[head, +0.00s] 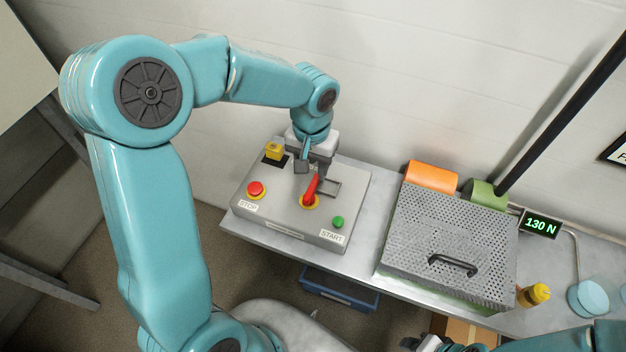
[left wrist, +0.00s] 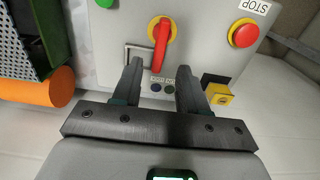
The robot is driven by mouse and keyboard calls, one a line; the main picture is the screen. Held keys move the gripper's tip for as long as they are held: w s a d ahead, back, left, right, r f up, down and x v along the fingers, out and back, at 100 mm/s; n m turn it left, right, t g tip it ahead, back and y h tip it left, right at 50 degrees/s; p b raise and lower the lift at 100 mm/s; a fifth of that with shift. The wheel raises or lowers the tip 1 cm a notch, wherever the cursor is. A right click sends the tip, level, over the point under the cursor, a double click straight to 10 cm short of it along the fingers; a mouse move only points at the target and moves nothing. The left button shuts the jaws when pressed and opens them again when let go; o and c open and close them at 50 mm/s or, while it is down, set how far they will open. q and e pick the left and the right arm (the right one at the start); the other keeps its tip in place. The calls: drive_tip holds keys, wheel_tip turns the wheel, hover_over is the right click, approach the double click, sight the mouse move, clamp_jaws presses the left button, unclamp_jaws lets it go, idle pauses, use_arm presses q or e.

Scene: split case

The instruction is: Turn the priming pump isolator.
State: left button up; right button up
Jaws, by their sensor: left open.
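The isolator is a red handle (head: 312,188) on a yellow round base, set in the middle of a grey control box (head: 270,218). In the left wrist view the red handle (left wrist: 161,45) points toward my gripper, slightly tilted. My left gripper (head: 311,175) is open above the box, at the handle's far end. In the left wrist view the open fingers (left wrist: 159,69) stand on either side of the handle's end, with gaps visible; I cannot tell the height between them. My right gripper (head: 430,343) is only partly in view at the bottom edge.
The box carries a red STOP button (head: 256,188), a green START button (head: 338,221) and a yellow part (head: 274,150).

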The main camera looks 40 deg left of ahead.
sight(312, 186)
use_arm(q)
wheel_tip(312, 186, down, 7)
clamp_jaws()
idle(0.4)
